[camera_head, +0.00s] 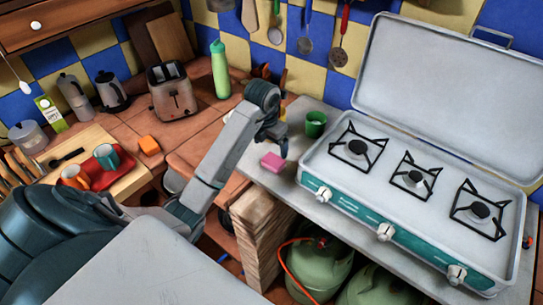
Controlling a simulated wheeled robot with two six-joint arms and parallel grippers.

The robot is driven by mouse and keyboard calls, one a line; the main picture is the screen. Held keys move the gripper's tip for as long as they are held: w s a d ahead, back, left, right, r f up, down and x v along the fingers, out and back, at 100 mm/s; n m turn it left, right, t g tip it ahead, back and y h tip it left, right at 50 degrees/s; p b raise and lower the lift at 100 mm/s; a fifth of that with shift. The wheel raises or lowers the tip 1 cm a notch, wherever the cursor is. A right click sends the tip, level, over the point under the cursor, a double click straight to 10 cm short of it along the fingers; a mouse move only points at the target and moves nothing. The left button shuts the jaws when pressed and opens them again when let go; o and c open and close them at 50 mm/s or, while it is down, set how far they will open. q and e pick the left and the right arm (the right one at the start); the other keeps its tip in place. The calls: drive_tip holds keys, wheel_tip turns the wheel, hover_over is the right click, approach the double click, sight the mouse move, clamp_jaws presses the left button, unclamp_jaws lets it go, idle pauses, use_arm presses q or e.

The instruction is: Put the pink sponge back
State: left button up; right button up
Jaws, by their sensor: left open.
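The pink sponge (272,161) lies on the grey counter (248,165) near its left edge, to the left of the stove. My left gripper (282,151) points down just above and beside the sponge, on its right side. It is open, and the sponge is not between its fingers as far as I can see. The exact gap between fingers and sponge is too small to tell. My right gripper is not in view.
A camping stove (335,186) with its lid up fills the right counter. A green cup (315,124) stands behind the gripper.

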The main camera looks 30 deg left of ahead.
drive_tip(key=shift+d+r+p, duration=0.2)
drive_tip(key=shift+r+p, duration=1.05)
drive_tip(key=shift+p, duration=0.05)
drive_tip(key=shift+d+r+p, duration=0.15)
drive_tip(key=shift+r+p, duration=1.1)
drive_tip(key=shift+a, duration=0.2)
